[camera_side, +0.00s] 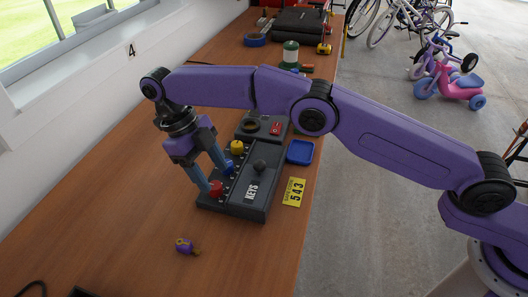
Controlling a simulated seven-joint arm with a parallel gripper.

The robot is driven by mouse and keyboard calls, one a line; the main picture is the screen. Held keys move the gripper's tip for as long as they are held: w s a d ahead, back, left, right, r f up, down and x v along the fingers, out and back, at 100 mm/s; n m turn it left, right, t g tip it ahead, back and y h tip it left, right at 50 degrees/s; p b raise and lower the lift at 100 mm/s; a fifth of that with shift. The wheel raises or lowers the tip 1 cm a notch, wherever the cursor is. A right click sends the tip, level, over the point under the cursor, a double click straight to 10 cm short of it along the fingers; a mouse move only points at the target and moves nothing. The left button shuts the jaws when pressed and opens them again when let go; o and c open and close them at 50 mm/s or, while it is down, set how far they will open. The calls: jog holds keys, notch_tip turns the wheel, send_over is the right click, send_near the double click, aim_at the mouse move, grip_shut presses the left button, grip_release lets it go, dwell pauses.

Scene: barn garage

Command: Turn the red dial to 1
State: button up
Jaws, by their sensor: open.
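The red dial (215,188) sits at the near left end of a dark panel box (262,205) marked KEYS. A blue dial (228,166) and a yellow dial (237,147) sit in line behind it. My gripper (215,180) points down over the panel's left side, with its fingers apart. One fingertip is close to the red dial and the other is close to the blue dial. I cannot tell whether either touches. The number the red dial points to is too small to read.
A yellow card (293,192) reading 543 and a blue tray (300,152) lie right of the panel. A small purple and yellow object (186,246) lies in front on the wooden table (120,220). A green and white canister (290,55) stands farther back. The table's left side is clear.

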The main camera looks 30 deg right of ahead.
jog(key=shift+s+d+r, duration=0.55)
jog(key=shift+r, duration=0.25)
jog(key=s+d+r, duration=0.8)
jog(key=s, duration=0.1)
jog(key=shift+s+d, duration=0.15)
jog(key=shift+s, duration=0.05)
jog(key=s+d+f+m+t+y, duration=0.1)
jog(key=s+d+f+m, duration=0.1)
jog(key=s+d+m, duration=0.7)
jog(key=s+d+f+m+t+y, duration=0.2)
jog(key=s+d+m, duration=0.7)
jog(key=d+m, duration=0.7)
jog(key=m, duration=0.5)
jog(key=shift+s+d+t, duration=0.25)
jog(key=shift+d+t, duration=0.05)
dwell(0.5)
